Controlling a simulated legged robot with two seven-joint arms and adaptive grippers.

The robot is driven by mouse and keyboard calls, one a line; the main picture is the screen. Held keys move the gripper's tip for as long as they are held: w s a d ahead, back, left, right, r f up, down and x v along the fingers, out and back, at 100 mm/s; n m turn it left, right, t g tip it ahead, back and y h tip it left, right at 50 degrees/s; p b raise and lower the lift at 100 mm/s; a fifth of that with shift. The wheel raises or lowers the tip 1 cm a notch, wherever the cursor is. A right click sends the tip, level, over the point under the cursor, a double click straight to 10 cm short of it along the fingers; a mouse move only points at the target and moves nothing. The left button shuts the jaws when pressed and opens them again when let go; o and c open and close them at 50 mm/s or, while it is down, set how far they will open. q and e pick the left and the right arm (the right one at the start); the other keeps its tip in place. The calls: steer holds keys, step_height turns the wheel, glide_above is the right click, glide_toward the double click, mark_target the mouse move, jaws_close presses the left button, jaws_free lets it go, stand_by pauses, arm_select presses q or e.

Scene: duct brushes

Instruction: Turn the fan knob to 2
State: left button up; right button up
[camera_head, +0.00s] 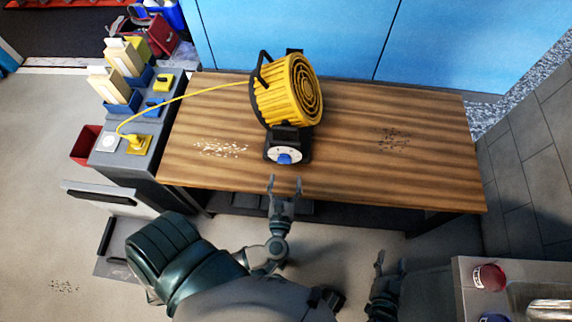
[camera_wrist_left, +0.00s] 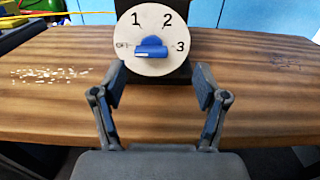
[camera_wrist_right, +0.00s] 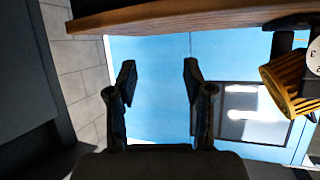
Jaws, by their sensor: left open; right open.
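The yellow fan (camera_head: 288,92) stands on the wooden table, with a dark control box below it. Its round white dial (camera_wrist_left: 150,22) reads OFF, 1, 2 and 3. The blue knob (camera_wrist_left: 152,50) in the dial's centre has its bar level, with the left end by OFF; it also shows in the head view (camera_head: 285,158). My left gripper (camera_head: 284,182) is open and empty in front of the dial, its fingers (camera_wrist_left: 159,80) apart below and to either side of the knob, not touching it. My right gripper (camera_head: 391,260) is open and empty, low in front of the table.
The wooden table (camera_head: 350,150) is mostly clear, with pale flecks left of the fan and dark ones right. A yellow cord (camera_head: 190,97) runs from the fan to a plug on the grey side cabinet (camera_head: 113,165). A sink counter (camera_head: 462,290) is at lower right.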

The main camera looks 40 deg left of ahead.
mark_target(284, 163)
arm_select(q)
steer(key=w+a, duration=0.4)
steer(key=a, duration=0.1)
steer(key=shift+w+a+f, duration=0.2)
steer(key=shift+w+f, duration=0.15)
steer(key=shift+w, duration=0.05)
steer(key=shift+d+r, duration=0.25)
steer(key=shift+d, duration=0.65)
steer(key=c, duration=0.7)
steer(key=shift+a, duration=0.2)
steer(key=c, duration=0.4)
steer(key=shift+a+f, duration=0.1)
steer(key=shift+a, duration=0.3)
steer(key=shift+c, duration=0.3)
steer(key=shift+d, duration=0.1)
